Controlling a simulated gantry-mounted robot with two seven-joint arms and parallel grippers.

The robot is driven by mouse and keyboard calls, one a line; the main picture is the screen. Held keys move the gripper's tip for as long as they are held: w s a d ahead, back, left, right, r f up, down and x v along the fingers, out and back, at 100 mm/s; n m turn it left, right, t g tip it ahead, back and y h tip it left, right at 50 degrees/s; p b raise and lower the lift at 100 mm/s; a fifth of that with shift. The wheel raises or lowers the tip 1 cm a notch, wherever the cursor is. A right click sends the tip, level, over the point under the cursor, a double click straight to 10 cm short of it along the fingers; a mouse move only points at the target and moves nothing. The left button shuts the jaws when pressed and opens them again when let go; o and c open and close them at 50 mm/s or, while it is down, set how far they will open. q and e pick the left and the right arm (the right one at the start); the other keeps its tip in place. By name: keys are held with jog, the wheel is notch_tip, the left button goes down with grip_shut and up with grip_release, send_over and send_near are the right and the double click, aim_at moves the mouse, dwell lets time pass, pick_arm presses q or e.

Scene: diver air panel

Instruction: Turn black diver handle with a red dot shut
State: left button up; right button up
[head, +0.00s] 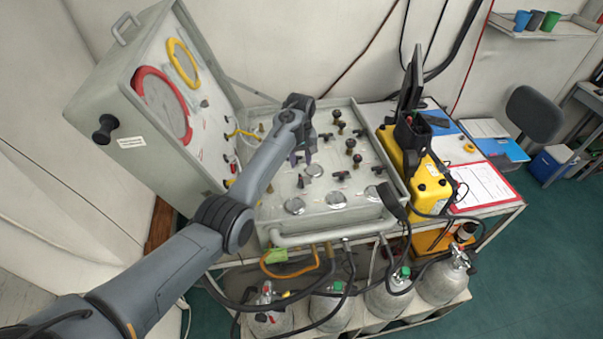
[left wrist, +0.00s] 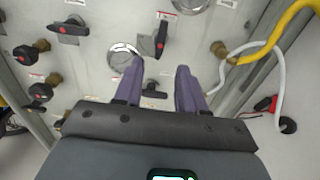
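My left gripper (head: 301,157) reaches over the flat panel of the open grey case (head: 352,222). In the left wrist view its two purple-grey fingers (left wrist: 161,66) are apart, with nothing held between them. A small black handle (left wrist: 153,90) shows in the gap between the fingers; I see no red dot on it. A black handle with a red mark (left wrist: 161,38) lies just beyond the fingertips. Another black handle with a red mark (left wrist: 72,28) is at the upper left. In the head view the red dots are too small to tell apart. My right gripper is not in view.
Black round knobs on brass stems (left wrist: 40,91) stand left of the fingers. A yellow hose (left wrist: 285,28) and a white hose (left wrist: 232,78) curve at the right. The raised lid (head: 150,160) stands left of my arm. A yellow case (head: 428,190) stands right of the panel.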

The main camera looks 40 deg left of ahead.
aim_at(300, 178)
pick_arm(q)
jog(key=shift+f, duration=3.6)
jog(key=shift+c, duration=0.2)
grip_shut()
